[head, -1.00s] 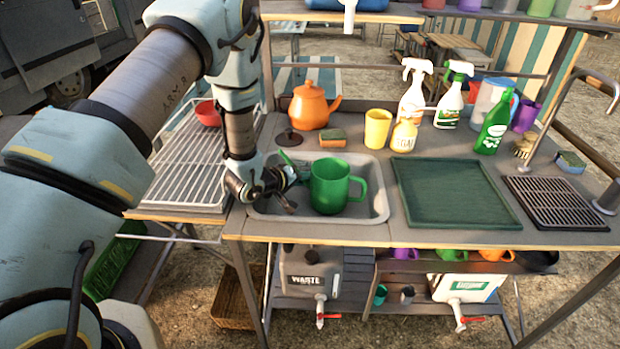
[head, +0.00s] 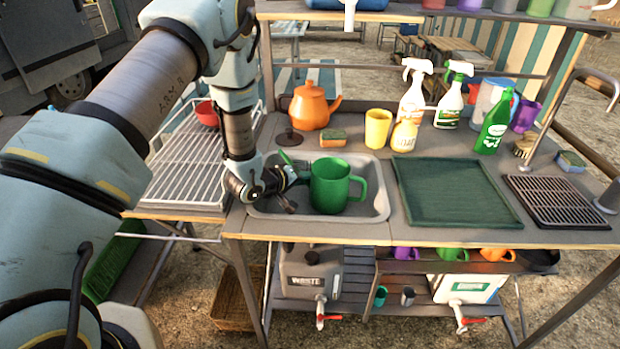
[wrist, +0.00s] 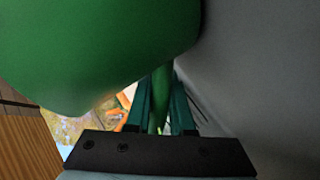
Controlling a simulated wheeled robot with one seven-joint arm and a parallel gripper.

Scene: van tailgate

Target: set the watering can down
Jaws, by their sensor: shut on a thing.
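The green watering can (head: 328,188) is upright at the sink basin (head: 376,208) in the head view, with its loop handle on the right and its spout (head: 286,157) pointing up to the left. My gripper (head: 298,174) reaches in from the left, low beside the can's body. In the wrist view, my gripper (wrist: 160,78) has its two teal fingers closed around a thin green part of the can, which looks like the spout. The can's large green body (wrist: 95,45) fills the upper left there. I cannot tell whether its base touches the basin floor.
A dark green draining tray (head: 455,200) lies right of the sink. Behind the sink stand an orange teapot (head: 312,107), a sponge (head: 333,138), a yellow cup (head: 377,128) and a soap bottle (head: 404,136). A wire rack (head: 182,172) is on the left.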

